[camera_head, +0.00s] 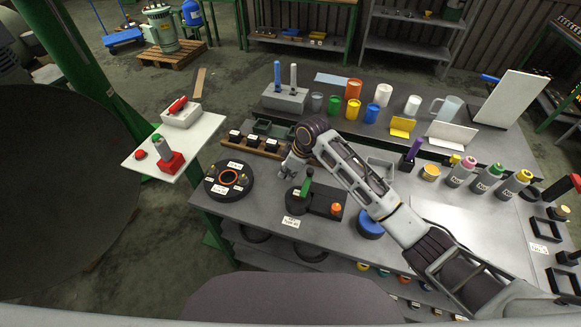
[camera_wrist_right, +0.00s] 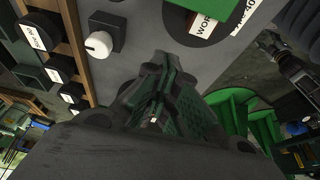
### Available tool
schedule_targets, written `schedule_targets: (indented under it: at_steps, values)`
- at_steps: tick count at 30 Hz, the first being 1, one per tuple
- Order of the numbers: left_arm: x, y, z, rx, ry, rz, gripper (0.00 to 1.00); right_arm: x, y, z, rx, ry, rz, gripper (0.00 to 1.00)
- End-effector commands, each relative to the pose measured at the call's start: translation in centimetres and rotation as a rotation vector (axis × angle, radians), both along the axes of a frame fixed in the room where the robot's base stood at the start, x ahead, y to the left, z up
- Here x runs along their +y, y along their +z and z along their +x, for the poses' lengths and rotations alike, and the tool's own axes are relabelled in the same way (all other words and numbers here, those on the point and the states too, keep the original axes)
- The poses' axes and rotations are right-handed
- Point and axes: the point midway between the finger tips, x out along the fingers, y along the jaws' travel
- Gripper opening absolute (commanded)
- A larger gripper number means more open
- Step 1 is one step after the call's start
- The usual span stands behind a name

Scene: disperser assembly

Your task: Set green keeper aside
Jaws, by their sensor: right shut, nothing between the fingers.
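A green upright piece (camera_head: 308,182), which looks like the green keeper, stands at a dark round base (camera_head: 297,201) near the table's front edge. A bright green part (camera_wrist_right: 205,10) at the top of the right wrist view may be the same piece; it is cut by the frame edge. My right gripper (camera_head: 286,168) hangs over the table, left of and behind the green piece and apart from it. In the right wrist view its fingers (camera_wrist_right: 160,97) are together with nothing between them. My left gripper is not seen.
A black round plate (camera_head: 216,182) with an orange ring lies left of the base. A dark block with an orange knob (camera_head: 336,208) stands at its right. A wooden rack (camera_head: 262,146) with black parts lies behind. A white side table (camera_head: 205,130) stands at left.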

Motion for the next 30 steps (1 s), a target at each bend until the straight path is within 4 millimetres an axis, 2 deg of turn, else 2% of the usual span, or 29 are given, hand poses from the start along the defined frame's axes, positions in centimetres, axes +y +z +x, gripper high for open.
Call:
schedule_targets:
  at_steps: [7, 21, 30]
  values:
    - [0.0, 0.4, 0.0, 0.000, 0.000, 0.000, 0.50, 0.7, -2.0, 0.2, 0.001, 0.001, -0.001, 0.00]
    - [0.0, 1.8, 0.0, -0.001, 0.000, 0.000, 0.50, -2.8, -1.8, -0.9, -0.001, 0.000, -0.001, 0.00]
    - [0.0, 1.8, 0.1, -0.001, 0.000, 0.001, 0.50, -3.2, -1.9, -1.0, 0.000, 0.000, 0.000, 0.00]
